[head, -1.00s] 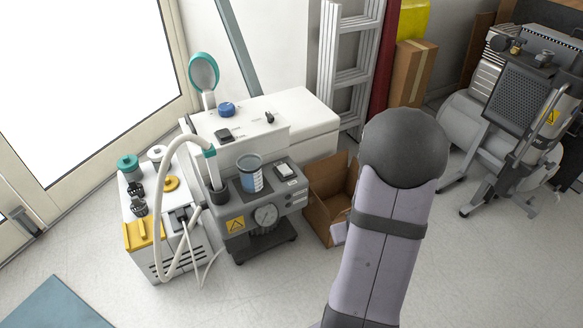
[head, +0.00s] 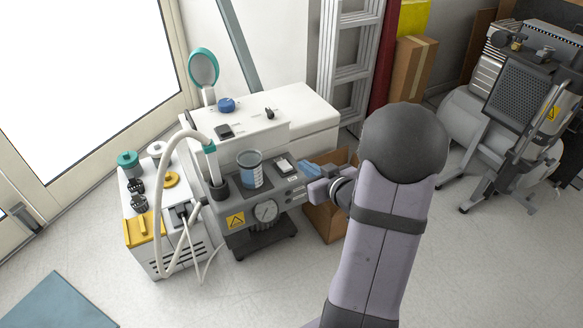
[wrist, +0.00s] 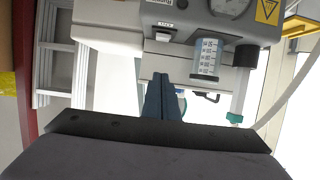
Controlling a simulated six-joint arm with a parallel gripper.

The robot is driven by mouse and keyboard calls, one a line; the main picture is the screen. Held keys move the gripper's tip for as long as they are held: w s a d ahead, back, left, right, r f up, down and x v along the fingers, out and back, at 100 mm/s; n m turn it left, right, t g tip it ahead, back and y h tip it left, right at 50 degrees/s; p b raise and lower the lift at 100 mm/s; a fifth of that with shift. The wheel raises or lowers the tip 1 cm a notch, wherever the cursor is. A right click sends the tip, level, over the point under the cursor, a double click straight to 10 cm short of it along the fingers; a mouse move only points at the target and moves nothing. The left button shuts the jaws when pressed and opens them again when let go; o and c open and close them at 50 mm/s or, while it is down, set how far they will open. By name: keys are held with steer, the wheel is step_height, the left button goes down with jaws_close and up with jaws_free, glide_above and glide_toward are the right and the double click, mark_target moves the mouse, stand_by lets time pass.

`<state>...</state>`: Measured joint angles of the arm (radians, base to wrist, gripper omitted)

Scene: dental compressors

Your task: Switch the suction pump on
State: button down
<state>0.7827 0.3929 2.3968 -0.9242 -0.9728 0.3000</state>
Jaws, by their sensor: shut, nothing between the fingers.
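The suction pump (head: 245,210) is a grey unit on the floor with a round gauge (head: 265,211), a clear jar (head: 250,172) and a yellow warning label. A white rocker switch (head: 284,165) sits on its top at the right; I cannot tell which way it is tipped. In the wrist view the pump (wrist: 190,22) appears upside down, with the switch (wrist: 163,37) beside the jar (wrist: 205,58). My gripper (head: 308,169) is shut and empty, just right of the switch in the head view. Its blue fingers (wrist: 163,92) point toward the pump, apparently apart from the switch.
A white unit (head: 268,125) with a blue knob stands behind the pump. A white box with a yellow front (head: 142,230) stands at left, with a pale hose (head: 168,200). An open cardboard box (head: 328,222) is partly behind my arm. A ladder (head: 352,60) leans behind.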

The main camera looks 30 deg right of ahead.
steer(key=shift+w, duration=0.1)
steer(key=b, duration=0.4)
glide_above(285, 165)
steer(key=s, duration=0.5)
steer(key=f, duration=0.3)
steer(key=shift+w+f, duration=0.2)
steer(key=shift+f, duration=0.2)
steer(key=shift+w+f+b, duration=0.25)
steer(key=shift+f+b, duration=0.6)
steer(key=shift+f, duration=0.2)
steer(key=shift+s+f+b, duration=0.15)
steer(key=shift+f+b, duration=0.4)
steer(key=shift+f, duration=0.3)
steer(key=shift+f, duration=0.1)
